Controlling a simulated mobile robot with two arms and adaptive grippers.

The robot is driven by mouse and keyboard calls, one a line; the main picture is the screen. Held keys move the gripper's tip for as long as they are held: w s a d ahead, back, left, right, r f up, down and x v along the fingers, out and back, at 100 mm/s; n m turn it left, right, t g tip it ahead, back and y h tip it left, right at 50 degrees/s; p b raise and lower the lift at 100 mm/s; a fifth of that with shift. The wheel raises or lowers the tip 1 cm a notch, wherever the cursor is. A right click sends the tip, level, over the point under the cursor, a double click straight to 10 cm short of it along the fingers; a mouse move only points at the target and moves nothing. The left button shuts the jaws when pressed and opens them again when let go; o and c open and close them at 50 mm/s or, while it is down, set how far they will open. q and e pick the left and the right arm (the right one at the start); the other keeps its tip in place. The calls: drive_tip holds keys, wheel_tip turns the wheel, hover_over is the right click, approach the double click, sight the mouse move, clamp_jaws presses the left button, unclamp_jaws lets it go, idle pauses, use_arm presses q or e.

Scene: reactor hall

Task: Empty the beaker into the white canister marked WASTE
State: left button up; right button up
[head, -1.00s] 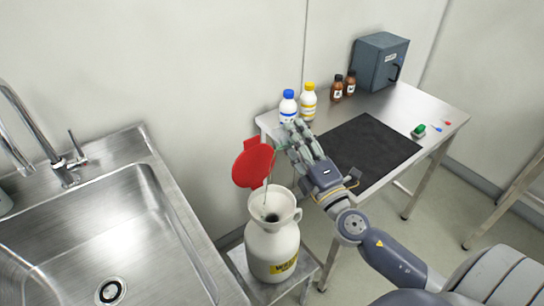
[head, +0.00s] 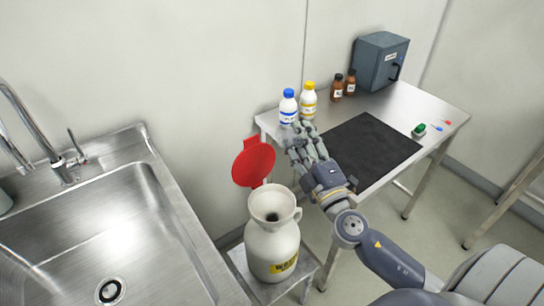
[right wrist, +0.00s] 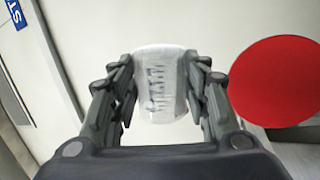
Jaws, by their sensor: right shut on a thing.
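The white canister (head: 272,250) with a yellow WASTE label stands on a low metal stand beside the sink. Its wide mouth is open, and its red lid (head: 253,164) is swung up behind it. My right gripper (head: 302,140) is behind and right of the canister mouth. In the right wrist view it is shut on the clear beaker (right wrist: 160,86), which has graduation marks; I see no coloured liquid in it. In the head view the beaker is mostly hidden by the fingers. The red lid (right wrist: 275,82) also shows in the right wrist view. My left gripper is out of view.
A steel sink (head: 110,235) with a tap is at left. The steel table (head: 425,112) at right holds a blue-capped bottle (head: 288,106), a yellow-capped bottle (head: 309,100), brown bottles (head: 350,84), a grey box (head: 380,62), a black mat (head: 365,150) and small coloured items.

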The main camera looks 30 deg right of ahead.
drive_tip(key=shift+d+f+m+h+b, duration=0.4)
drive_tip(key=shift+d+f+m+b, duration=0.1)
drive_tip(key=shift+d+m, duration=0.3)
drive_tip(key=m, duration=0.1)
drive_tip(key=m+g+h, duration=0.1)
drive_tip(key=m, duration=0.1)
drive_tip(key=shift+f+m, duration=0.3)
drive_tip(key=shift+f, duration=0.1)
drive_tip(key=d+f+m+g+p, duration=0.2)
drive_tip(key=d+f+m+p, duration=0.2)
drive_tip(key=m+p, duration=0.4)
drive_tip(key=m, duration=0.3)
drive_tip(key=shift+d+m+g, duration=0.3)
drive_tip(key=shift+g, duration=0.1)
drive_tip(key=shift+f, duration=0.1)
